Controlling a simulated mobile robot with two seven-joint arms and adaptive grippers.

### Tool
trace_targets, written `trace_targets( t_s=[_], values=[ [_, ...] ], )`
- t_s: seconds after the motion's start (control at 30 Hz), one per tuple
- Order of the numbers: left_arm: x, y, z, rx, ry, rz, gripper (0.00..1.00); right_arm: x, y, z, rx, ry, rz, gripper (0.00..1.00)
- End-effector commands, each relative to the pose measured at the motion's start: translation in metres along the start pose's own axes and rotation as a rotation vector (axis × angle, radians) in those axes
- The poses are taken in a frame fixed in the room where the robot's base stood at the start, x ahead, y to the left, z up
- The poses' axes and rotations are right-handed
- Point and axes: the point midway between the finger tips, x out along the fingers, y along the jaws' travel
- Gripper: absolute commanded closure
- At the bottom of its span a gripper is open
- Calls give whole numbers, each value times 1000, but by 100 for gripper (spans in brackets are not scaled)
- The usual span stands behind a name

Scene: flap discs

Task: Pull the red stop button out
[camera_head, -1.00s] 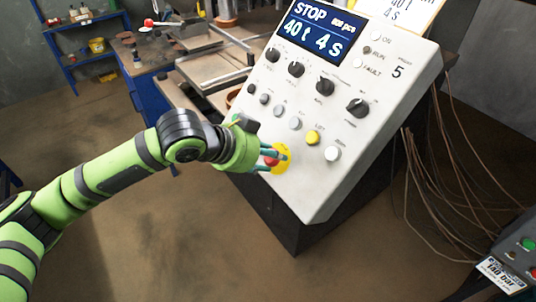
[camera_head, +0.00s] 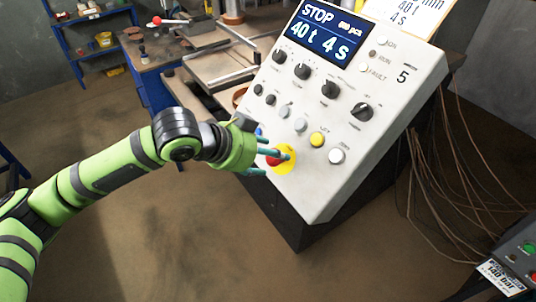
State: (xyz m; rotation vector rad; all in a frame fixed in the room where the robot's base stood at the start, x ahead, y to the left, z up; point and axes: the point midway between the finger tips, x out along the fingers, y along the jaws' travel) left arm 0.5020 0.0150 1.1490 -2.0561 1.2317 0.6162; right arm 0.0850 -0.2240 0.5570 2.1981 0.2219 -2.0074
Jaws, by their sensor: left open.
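The red stop button (camera_head: 273,158) sits on a yellow round plate (camera_head: 286,166) at the lower left of the white control panel (camera_head: 316,190). My left gripper (camera_head: 272,162) is open at the button, its teal fingers on either side of it in this view. The fingers hide part of the button, and I cannot tell whether they touch it. My right gripper is not in view.
Several black knobs, a yellow button (camera_head: 317,139) and a white button (camera_head: 337,156) are close by on the panel. The display (camera_head: 329,31) reads STOP. A workbench (camera_head: 150,52) stands behind, cables (camera_head: 425,190) hang at right.

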Motion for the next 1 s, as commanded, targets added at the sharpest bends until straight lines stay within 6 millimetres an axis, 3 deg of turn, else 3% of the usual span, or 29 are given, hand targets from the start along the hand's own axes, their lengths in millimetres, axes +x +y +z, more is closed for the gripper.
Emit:
trace_targets(
  t_s=[0.5,0.7,1.0],
  values=[
    [-99,0,2,1,-2,-4,38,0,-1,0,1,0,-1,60],
    [-113,0,2,1,0,-3,38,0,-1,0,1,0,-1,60],
    [-114,0,2,1,0,-2,38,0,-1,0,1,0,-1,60]
  ],
)
